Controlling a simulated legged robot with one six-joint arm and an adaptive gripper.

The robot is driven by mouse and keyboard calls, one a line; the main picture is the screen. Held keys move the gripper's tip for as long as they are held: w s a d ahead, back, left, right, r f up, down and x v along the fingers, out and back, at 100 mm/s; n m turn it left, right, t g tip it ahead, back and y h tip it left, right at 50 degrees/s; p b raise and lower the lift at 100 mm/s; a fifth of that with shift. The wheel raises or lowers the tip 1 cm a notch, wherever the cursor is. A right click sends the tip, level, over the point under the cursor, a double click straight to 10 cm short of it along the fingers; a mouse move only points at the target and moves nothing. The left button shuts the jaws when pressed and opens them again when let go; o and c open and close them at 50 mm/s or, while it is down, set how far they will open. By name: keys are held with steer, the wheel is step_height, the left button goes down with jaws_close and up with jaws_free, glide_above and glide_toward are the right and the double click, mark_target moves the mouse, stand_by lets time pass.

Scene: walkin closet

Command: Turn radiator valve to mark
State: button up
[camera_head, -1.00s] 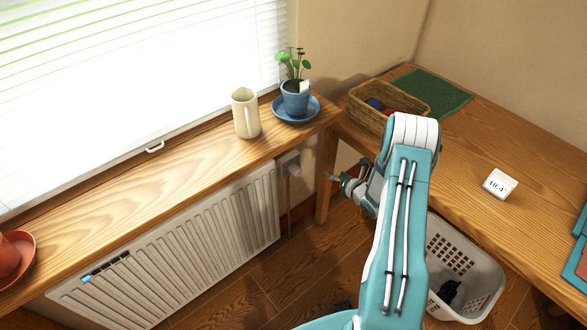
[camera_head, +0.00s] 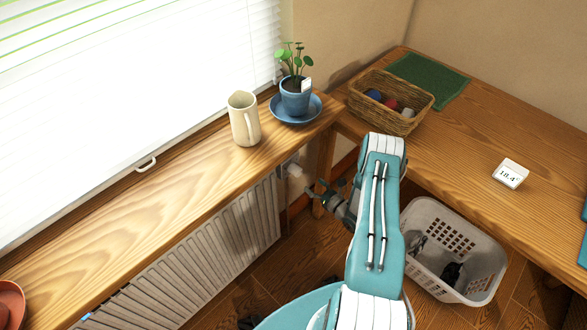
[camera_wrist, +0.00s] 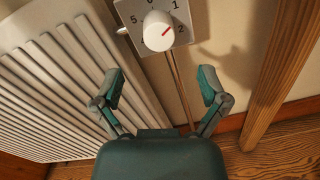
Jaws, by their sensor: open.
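The radiator valve is a white round knob (camera_wrist: 159,31) with a red pointer line, on a pale plate (camera_wrist: 182,12) with numbers around it. In the wrist view the red line points up and right, between the 1 and the 2. The radiator (camera_head: 215,255) is white and ribbed, under the window sill; the valve shows small at its right end (camera_head: 293,168) in the head view. My gripper (camera_wrist: 161,85) is open and empty, its teal fingers spread below the knob and apart from it. It also shows in the head view (camera_head: 312,191), to the right of the valve.
The wooden sill (camera_head: 170,190) overhangs the radiator and holds a cream jug (camera_head: 243,118) and a potted plant (camera_head: 295,98). A wooden desk leg (camera_wrist: 283,75) stands right of the valve. A white laundry basket (camera_head: 455,250) is under the desk (camera_head: 470,130).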

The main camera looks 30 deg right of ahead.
mark_target(299, 174)
steer(key=x, duration=0.9)
steer(key=shift+a, duration=0.15)
steer(key=shift+f, duration=0.1)
steer(key=shift+c, duration=1.3)
steer(key=c, duration=0.9)
